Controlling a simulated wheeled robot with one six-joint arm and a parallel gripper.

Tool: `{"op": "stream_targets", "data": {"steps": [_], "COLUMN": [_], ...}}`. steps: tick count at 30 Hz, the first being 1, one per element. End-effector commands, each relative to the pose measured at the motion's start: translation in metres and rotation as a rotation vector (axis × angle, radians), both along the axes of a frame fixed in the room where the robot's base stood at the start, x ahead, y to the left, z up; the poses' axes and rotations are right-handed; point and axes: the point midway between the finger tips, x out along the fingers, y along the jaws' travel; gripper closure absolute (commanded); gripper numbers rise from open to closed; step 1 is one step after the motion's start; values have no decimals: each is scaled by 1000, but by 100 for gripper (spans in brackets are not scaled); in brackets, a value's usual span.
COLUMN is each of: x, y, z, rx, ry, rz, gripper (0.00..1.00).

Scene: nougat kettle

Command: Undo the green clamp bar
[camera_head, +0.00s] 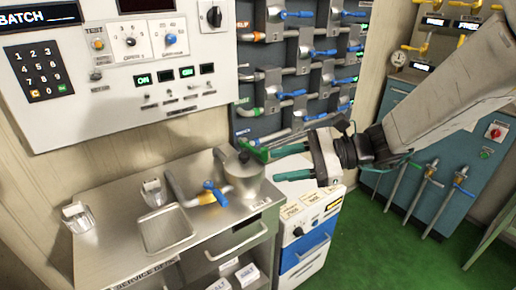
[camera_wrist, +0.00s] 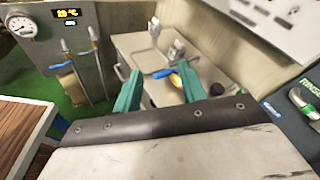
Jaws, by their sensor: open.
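A green-ended bar (camera_head: 250,112) sticks out at the lower left of the dark wall panel; I cannot tell for sure whether it is the clamp bar. A grey pipe with a green part (camera_wrist: 308,112) shows at the right edge of the wrist view, under a green "RINSE" label. My gripper (camera_head: 262,163) has green fingers, spread apart with nothing between them. It is in the air in front of the panel, below and right of the green-ended bar and apart from it. The wrist view shows my gripper (camera_wrist: 160,88) pointing toward the bench.
A steel bench (camera_head: 110,240) carries a metal pot (camera_head: 243,178), a blue-handled valve (camera_head: 214,192) and a shallow tray (camera_head: 165,229). Several blue-handled pipes crowd the wall panel (camera_head: 262,75). A drawer unit (camera_head: 308,235) stands beside the bench. Green floor (camera_head: 375,235) is clear at right.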

Motion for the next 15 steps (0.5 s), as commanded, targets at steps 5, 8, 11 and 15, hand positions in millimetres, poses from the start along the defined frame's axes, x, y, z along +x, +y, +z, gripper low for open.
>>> {"op": "stream_targets", "data": {"steps": [5, 8, 11, 15], "x": [77, 105, 122, 133], "y": [1, -5, -10, -8], "z": [-36, -53, -65, -71], "rx": [215, 289, 334, 356], "ry": [229, 305, 348, 369], "rz": [-285, -402, -475, -513], "gripper": [59, 59, 59, 59]}}
